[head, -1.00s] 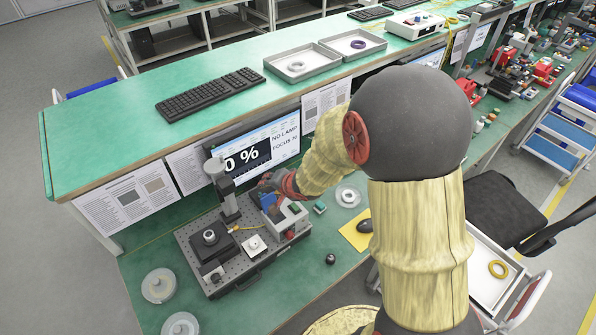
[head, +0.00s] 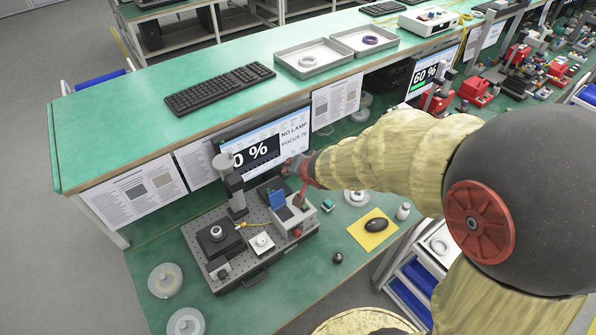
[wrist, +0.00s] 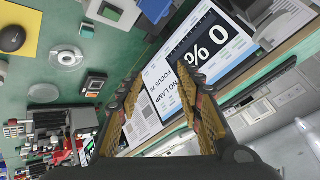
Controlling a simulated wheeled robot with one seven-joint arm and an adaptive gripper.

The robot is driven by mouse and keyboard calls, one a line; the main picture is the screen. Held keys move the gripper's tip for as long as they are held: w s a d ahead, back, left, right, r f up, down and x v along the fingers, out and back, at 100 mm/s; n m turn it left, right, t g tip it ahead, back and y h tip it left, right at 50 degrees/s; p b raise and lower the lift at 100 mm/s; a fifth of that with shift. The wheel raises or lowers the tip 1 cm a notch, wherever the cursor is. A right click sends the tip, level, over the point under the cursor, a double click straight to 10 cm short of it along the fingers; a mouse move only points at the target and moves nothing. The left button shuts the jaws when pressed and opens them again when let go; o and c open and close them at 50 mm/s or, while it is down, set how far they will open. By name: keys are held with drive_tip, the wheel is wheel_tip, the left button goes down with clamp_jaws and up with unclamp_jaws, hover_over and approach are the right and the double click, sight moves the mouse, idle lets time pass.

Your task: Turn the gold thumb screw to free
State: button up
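I cannot make out the gold thumb screw in either view. A perforated optical breadboard (head: 255,264) sits on the green bench, carrying a black stage (head: 218,236), a white square mount (head: 262,243) with a yellow fibre beside it, and a grey instrument with a blue panel (head: 279,203). My gripper (head: 290,168) is above the board's far right side, near the monitor; its fingers are too small there to judge. In the wrist view my gripper (wrist: 163,86) has its two fingers apart with nothing between them, in front of the monitor.
The monitor (head: 258,150) reads 0 %, NO LAMP and FOCUS 70. A raised shelf (head: 120,120) overhangs the bench behind. A black mouse (head: 376,225) lies on a yellow pad to the right. Clear round dishes (head: 165,280) lie left of the board. A small black knob (head: 338,258) lies in front.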

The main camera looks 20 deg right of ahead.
wheel_tip(320, 180, down, 5)
drive_tip(key=w+a+n+y+b, duration=0.1)
drive_tip(key=w+a+n+b, duration=0.2)
drive_tip(key=n+b, duration=0.35)
drive_tip(key=n+g+y+b, duration=0.2)
drive_tip(key=n+y+b, duration=0.45)
drive_tip(key=n, duration=1.75)
approach(243, 225)
drive_tip(key=shift+w+d+f+h+b, duration=0.1)
drive_tip(key=shift+w+f+h+b, duration=0.2)
drive_tip(key=shift+w+f+h, duration=0.05)
drive_tip(key=b+x, duration=0.3)
drive_tip(key=x, duration=0.4)
drive_tip(key=shift+w+f, duration=0.1)
drive_tip(key=shift+f, duration=0.05)
drive_tip(key=c, duration=0.4)
clamp_jaws()
